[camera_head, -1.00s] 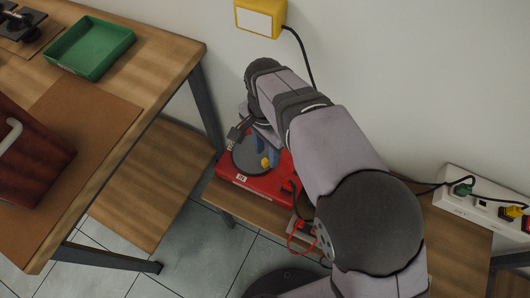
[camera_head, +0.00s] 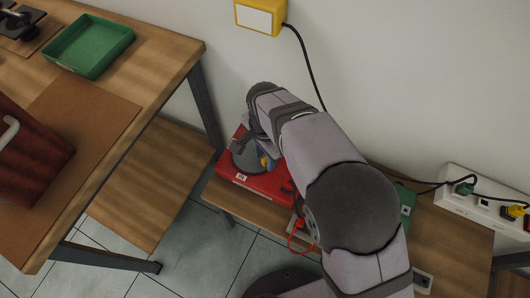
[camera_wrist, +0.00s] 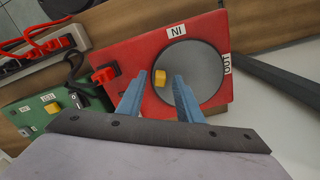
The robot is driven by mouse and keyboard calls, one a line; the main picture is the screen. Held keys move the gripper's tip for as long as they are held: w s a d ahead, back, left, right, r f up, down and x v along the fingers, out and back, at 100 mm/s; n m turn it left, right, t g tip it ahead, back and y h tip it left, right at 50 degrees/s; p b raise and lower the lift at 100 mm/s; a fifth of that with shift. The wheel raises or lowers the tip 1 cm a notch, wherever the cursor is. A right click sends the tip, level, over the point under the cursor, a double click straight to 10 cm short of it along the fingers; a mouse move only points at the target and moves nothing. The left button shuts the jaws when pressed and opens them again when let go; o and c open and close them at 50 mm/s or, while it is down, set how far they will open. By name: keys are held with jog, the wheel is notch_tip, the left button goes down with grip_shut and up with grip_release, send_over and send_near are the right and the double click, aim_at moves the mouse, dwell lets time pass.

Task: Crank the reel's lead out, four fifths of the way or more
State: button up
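The reel is a red box (camera_wrist: 125,56) with a grey disc (camera_wrist: 195,72) on its face, marked IN and OUT at the rim. A yellow crank knob (camera_wrist: 159,77) stands near the disc's edge. My gripper (camera_wrist: 160,79) has its two blue fingers apart, one on each side of the knob in the wrist view, with gaps showing. I cannot tell how deep the fingertips reach beside it. In the head view, the red box (camera_head: 255,183) is partly under my arm, and the knob (camera_head: 265,161) shows by the fingers. A red plug (camera_wrist: 103,75) on a black lead is at the box's side.
A green box (camera_wrist: 55,112) with a yellow knob lies beside the reel. A power strip (camera_wrist: 45,52) with red plugs is near it. A white socket strip (camera_head: 470,198) stands right, and a yellow wall box (camera_head: 260,16) hangs above. A taller wooden table (camera_head: 155,75) stands left.

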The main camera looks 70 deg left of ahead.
jog(key=shift+f, duration=0.3)
grip_shut()
jog(key=shift+w+r, duration=0.1)
